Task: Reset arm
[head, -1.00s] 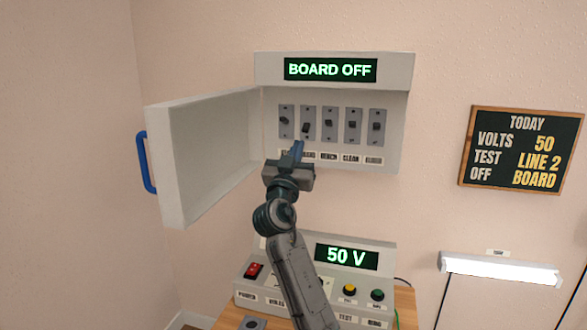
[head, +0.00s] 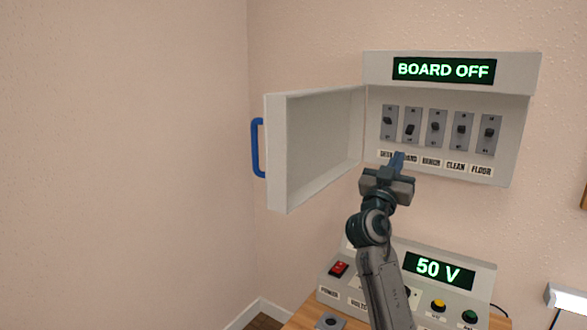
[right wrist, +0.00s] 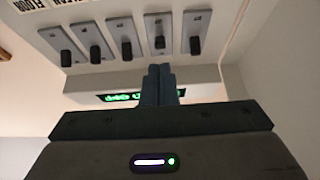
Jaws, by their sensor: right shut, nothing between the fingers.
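My right gripper (head: 398,160) is shut and empty, raised in front of the lower edge of the open wall switch box (head: 450,95). In the right wrist view its closed fingers (right wrist: 158,85) point toward the row of switches. The switches include the leftmost one (head: 388,121) and the second one (head: 410,129), whose lever sits lower than the leftmost lever. The fingers appear apart from the switches. The display (head: 443,70) on the box reads BOARD OFF. My left gripper is not in view.
The box's door (head: 315,145) stands open to the left, with a blue handle (head: 257,148). Below, a console (head: 335,292) reading 50 V has a red switch (head: 338,269), a yellow button (head: 438,305) and a green button (head: 469,316). The wall left of the door is clear.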

